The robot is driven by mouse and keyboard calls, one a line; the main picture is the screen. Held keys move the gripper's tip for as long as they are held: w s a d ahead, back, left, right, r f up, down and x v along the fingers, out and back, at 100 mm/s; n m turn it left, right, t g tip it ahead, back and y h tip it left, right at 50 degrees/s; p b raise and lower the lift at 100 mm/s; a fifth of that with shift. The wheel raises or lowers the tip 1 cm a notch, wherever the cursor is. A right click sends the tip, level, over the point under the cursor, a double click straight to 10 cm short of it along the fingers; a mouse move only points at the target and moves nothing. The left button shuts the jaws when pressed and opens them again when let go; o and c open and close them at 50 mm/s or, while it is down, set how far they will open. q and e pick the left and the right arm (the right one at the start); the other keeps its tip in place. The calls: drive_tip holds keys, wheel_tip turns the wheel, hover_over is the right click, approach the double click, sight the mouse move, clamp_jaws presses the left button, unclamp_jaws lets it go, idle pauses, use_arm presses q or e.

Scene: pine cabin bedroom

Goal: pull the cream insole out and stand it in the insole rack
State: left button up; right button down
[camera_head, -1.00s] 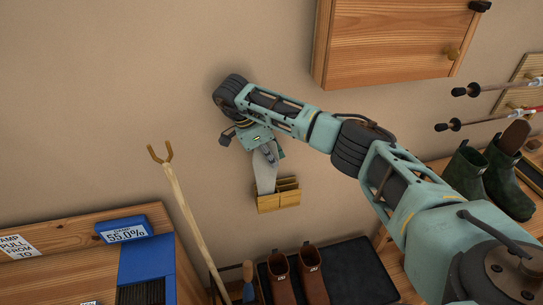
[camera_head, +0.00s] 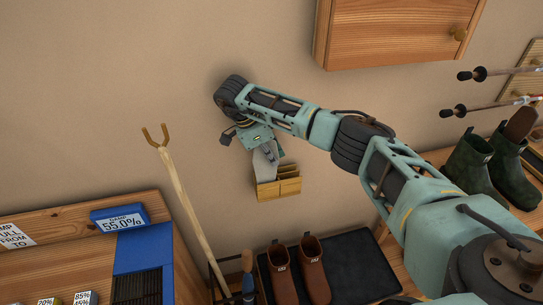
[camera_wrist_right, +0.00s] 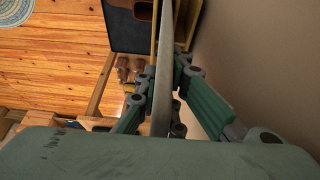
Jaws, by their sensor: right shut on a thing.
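The pale grey-cream insole (camera_head: 264,167) stands upright between the fingers of my right gripper (camera_head: 264,148), which is shut on its upper part. The insole's lower end is down in the slot of the wooden insole rack (camera_head: 279,189) on the wall, hidden behind the rack's front. In the right wrist view the insole (camera_wrist_right: 163,70) shows edge-on between the fingers (camera_wrist_right: 166,78), with part of the rack (camera_wrist_right: 185,25) beyond. Whether it touches the rack's bottom cannot be seen. My left gripper is not in view.
Brown boots (camera_head: 314,272) stand on a black mat (camera_head: 350,262) below. A forked wooden stick (camera_head: 182,190) leans left of the rack. Green boots (camera_head: 468,163) are on a bench at right; a cabinet (camera_head: 395,35) hangs above. The wall around the rack is bare.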

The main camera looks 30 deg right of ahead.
drive_tip(key=c, duration=1.8)
unclamp_jaws()
drive_tip(key=v, duration=1.2)
drive_tip(key=shift+w, duration=0.1)
drive_tip(key=shift+f, duration=0.1)
